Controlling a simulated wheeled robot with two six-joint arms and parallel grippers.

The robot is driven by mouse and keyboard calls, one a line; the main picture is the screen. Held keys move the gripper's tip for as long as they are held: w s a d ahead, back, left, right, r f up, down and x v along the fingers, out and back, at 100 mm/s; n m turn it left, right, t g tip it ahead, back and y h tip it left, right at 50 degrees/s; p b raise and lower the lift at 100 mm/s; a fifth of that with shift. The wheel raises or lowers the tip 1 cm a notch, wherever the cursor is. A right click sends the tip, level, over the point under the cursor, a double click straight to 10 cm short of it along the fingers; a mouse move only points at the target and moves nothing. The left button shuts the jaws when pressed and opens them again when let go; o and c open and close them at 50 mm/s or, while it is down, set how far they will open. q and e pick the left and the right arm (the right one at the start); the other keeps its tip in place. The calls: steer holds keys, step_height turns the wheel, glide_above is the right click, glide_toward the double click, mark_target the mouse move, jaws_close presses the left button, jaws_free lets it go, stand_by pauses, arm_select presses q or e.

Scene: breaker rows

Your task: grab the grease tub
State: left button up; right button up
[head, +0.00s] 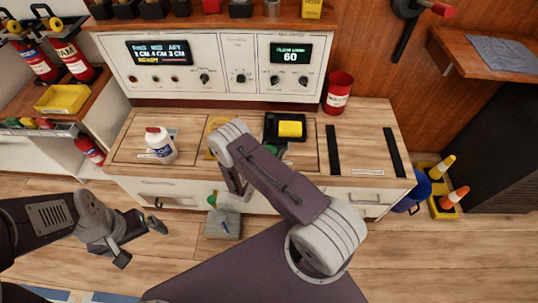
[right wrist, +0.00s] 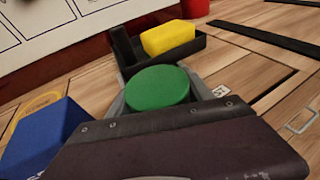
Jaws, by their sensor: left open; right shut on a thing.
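The grease tub, a round thing with a green top (right wrist: 157,88), stands close in front of the black tray in the right wrist view. My right gripper (right wrist: 160,97) is shut on it, with grey fingers on both sides. Only the top shows; its sides are hidden. In the head view a sliver of green (head: 274,150) shows beside my right arm, which hides the right gripper. My left gripper (head: 138,243) is open and empty, low at the left in front of the counter.
A black tray (right wrist: 197,50) with a yellow block (right wrist: 168,37) is just behind the tub. A blue box (right wrist: 48,135) is close at the left. A white bottle (head: 161,146) and red can (head: 338,92) stand on the counter (head: 365,142). Its right part has dark strips.

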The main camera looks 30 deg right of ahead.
steer(key=shift+r, duration=0.1)
steer(key=shift+r+p, duration=0.3)
steer(key=shift+r, duration=0.05)
steer(key=r, duration=0.1)
steer(key=r+p, duration=0.2)
steer(key=r, duration=0.1)
steer(key=shift+s+d+r, duration=0.1)
steer(key=shift+s+d, duration=0.1)
steer(key=shift+s, duration=0.1)
steer(key=s+d+r+p, duration=0.4)
steer(key=s+r, duration=0.2)
steer(key=s, duration=0.4)
steer(key=shift+d, duration=0.4)
